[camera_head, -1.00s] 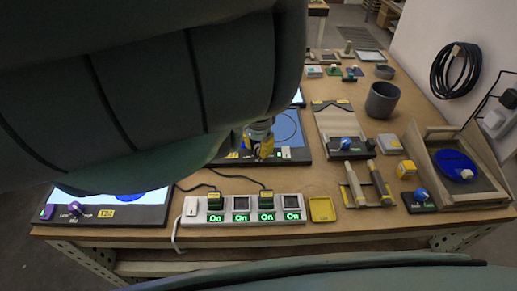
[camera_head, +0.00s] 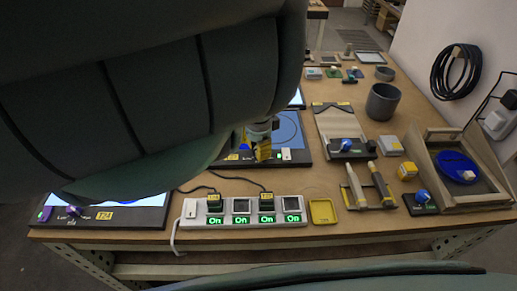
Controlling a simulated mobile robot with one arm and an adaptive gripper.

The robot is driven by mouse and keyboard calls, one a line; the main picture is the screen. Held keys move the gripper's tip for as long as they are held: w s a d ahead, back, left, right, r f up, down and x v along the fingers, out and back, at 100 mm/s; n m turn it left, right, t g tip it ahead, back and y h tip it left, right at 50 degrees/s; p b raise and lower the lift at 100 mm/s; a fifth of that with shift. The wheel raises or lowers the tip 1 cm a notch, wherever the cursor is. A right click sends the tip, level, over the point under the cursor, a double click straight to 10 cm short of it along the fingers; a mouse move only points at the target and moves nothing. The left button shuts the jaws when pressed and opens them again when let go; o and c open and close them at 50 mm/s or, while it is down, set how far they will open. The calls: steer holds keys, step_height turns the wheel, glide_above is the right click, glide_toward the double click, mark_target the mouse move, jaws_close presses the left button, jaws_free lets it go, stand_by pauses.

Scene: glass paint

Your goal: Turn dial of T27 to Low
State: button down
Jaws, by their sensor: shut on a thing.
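My gripper (camera_head: 263,152), with yellow fingertips, is lowered onto the front edge of the middle dark-framed screen panel (camera_head: 303,158). It is shut on a dial there, which the fingers hide almost completely. A yellow label (camera_head: 232,157) sits on the frame just left of the gripper; its text is too small to read. A small green light and a white switch (camera_head: 286,155) show to the right of the fingers. The dial's pointer and setting cannot be seen. My arm covers much of the panel's left and back.
A power strip (camera_head: 245,221) with lit "On" displays lies in front, beside a yellow tray (camera_head: 323,212). A wooden ramp (camera_head: 338,122) and grey cup (camera_head: 382,101) stand right.

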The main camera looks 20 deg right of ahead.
steer(key=c, duration=0.7)
jaws_free()
steer(key=shift+d, duration=0.1)
steer(key=shift+r, duration=0.15)
step_height(320, 180, up, 6)
steer(key=shift+w+r, duration=0.1)
steer(key=shift+w, duration=0.05)
steer(key=shift+r, duration=0.55)
steer(key=shift+s, duration=0.2)
